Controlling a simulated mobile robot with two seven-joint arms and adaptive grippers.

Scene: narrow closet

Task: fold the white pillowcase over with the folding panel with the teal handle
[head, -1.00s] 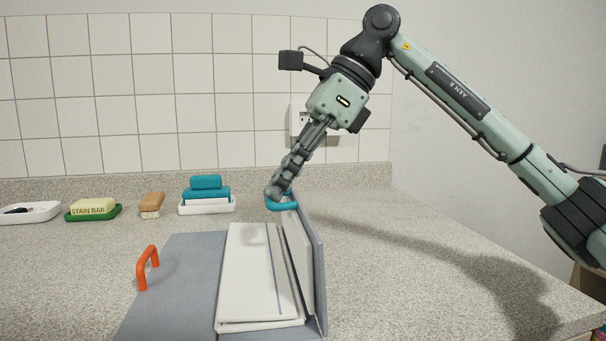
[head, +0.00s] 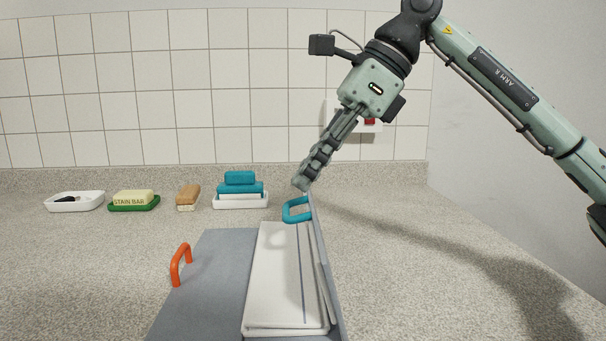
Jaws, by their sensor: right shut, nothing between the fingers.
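The white pillowcase (head: 275,275) lies on the grey folding board (head: 215,270), a thin dark stripe running along it. The folding panel (head: 324,262) with the teal handle (head: 297,211) stands steeply raised at the pillowcase's right, leaning left over it. A strip of the pillowcase rises against the panel's inner face, mostly hidden now. My right gripper (head: 302,184) is shut and empty, its fingertips just above the teal handle; I cannot tell whether they touch it. My left gripper is not in view.
An orange handle (head: 180,265) stands on the board's left part. Along the back are a white dish (head: 75,202), a stain bar on a green tray (head: 134,200), a brush (head: 188,197) and teal items on a white tray (head: 240,190). The counter right of the panel is clear.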

